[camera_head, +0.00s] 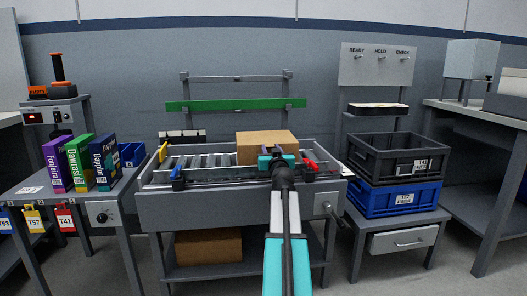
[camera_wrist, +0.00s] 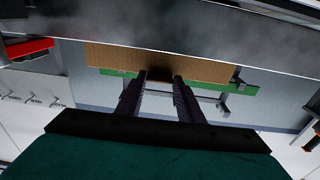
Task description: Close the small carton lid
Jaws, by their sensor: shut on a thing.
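The small brown carton (camera_head: 250,154) sits on the roller conveyor, right of its middle. Its top looks flat and covered in the head view. My gripper (camera_head: 274,150) reaches its near side from the front and hides part of that face. In the wrist view, which appears turned over, the carton (camera_wrist: 115,57) is a brown band across the middle. My dark fingers (camera_wrist: 160,77) meet its edge with a narrow gap between the tips. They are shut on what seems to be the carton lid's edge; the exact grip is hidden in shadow.
A red clamp (camera_head: 321,159) is close right of the carton; a blue one (camera_head: 177,173) and a yellow one (camera_head: 163,152) are further left. A green bar (camera_head: 233,104) runs behind. Coloured boxes (camera_head: 79,163) stand left, stacked crates (camera_head: 399,198) right. Rollers left of the carton are clear.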

